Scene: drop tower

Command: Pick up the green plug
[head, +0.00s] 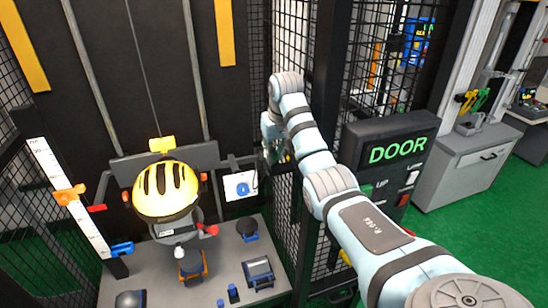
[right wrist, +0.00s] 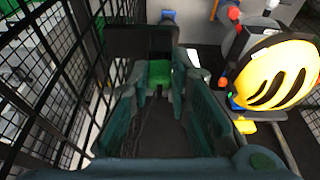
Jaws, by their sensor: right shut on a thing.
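The green plug (right wrist: 159,72) shows in the right wrist view as a small green block between my right fingertips. My right gripper (right wrist: 160,84) is shut on it. A dark block (right wrist: 130,40) lies right behind the green plug in that view; I cannot tell whether they touch. In the head view my right gripper (head: 275,152) is at the mesh beside the tower, partly hidden by its own arm and dark bars. The plug cannot be made out clearly there. My left gripper is not in view.
A yellow helmet (head: 166,189) sits on a stand inside the tower, right of the gripper in the wrist view. Black mesh (right wrist: 50,95) runs close along the gripper's left there. A DOOR panel (head: 392,143) stands right of my arm. Several small items stand on the grey base (head: 150,262).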

